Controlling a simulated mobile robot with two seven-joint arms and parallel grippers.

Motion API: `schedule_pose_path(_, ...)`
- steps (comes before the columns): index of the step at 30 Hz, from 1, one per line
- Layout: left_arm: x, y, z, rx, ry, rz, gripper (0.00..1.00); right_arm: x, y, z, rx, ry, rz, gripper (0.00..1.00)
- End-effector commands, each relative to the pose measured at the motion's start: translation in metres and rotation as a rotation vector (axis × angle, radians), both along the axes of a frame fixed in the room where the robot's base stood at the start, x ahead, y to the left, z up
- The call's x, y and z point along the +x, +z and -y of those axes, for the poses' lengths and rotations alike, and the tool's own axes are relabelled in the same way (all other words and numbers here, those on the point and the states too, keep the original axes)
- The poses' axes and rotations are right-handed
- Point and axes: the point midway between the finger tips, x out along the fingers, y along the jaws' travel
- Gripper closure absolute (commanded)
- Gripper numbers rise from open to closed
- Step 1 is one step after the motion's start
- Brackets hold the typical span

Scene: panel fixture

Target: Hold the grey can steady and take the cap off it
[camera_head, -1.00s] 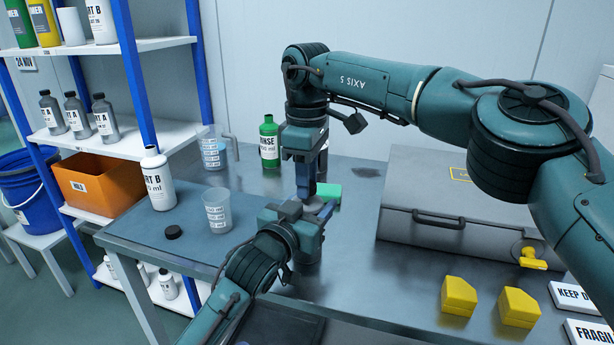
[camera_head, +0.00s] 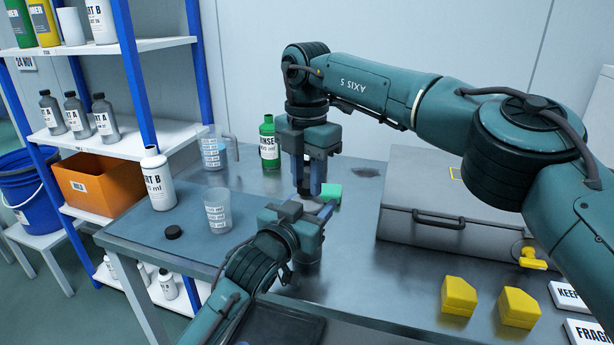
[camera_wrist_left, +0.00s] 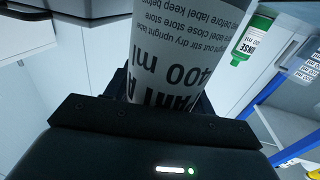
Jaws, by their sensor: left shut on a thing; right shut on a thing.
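The grey can (camera_wrist_left: 185,50) fills the upper middle of the left wrist view, with a pale label reading "400 ml". My left gripper (camera_head: 308,212) is shut around the can's body, and in the head view gripper and arm hide most of it. My right gripper (camera_head: 304,190) comes down from above, directly over the left one, its fingers pointing down. It is shut on the cap at the can's top. The cap itself is hidden between the fingers, so I cannot see whether it is still seated on the can.
A clear cup (camera_head: 217,212), a white bottle (camera_head: 159,180), a loose black cap (camera_head: 173,232), a jug (camera_head: 212,150) and a green bottle (camera_head: 269,143) stand left and behind. A grey case (camera_head: 440,190) and yellow blocks (camera_head: 459,296) are at right.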

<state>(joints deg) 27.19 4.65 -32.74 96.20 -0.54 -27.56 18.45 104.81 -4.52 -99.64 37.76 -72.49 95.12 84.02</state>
Motion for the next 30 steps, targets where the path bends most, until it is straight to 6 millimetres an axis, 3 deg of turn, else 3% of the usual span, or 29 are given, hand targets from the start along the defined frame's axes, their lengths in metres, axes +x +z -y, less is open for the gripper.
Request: schedule_pose_path(30,-0.0001,-0.0009,0.0005,0.0,-0.001,-0.002,1.0,-0.001,0.0012,-0.0011,0.001,2.272,0.001,0.98)
